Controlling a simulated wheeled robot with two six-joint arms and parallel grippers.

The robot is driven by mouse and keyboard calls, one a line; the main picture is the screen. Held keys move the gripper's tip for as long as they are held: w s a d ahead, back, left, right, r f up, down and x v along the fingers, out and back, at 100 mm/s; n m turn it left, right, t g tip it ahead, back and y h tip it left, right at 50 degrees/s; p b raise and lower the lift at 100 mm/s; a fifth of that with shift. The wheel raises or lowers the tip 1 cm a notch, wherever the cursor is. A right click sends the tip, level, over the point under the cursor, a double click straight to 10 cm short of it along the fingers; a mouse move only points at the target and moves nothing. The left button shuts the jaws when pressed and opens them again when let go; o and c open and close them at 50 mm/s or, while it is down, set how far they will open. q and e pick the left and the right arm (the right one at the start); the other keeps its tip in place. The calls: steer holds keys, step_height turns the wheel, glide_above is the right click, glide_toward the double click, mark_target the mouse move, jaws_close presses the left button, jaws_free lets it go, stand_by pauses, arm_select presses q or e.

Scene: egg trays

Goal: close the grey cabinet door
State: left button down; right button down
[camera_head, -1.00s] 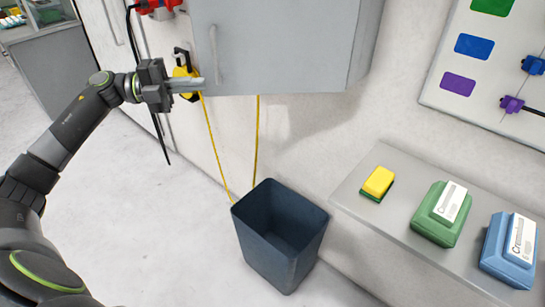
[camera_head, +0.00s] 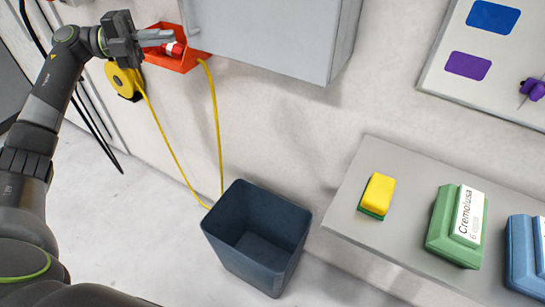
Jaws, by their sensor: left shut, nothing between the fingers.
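The grey cabinet (camera_head: 265,35) hangs on the wall at the top of the head view, cut off by the upper edge. Its flat grey front and its right side show; part of a handle shows near the front's left edge. How far the door stands open cannot be told. My left gripper (camera_head: 168,37) is shut and empty, its fingers pointing right, just left of the cabinet's front. Whether it touches the door cannot be told. My right gripper is not in view.
An orange-red wall holder (camera_head: 190,60) is behind my left fingers, with a yellow hose (camera_head: 217,130) hanging from it. A yellow reel (camera_head: 120,80) is beside it. A dark bin (camera_head: 257,235) stands below. A grey shelf (camera_head: 345,215) holds a sponge and boxes at right.

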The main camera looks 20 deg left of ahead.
arm_select(q)
steer(key=shift+w+d, duration=0.1)
steer(key=shift+w, duration=0.7)
steer(key=shift+s, duration=0.1)
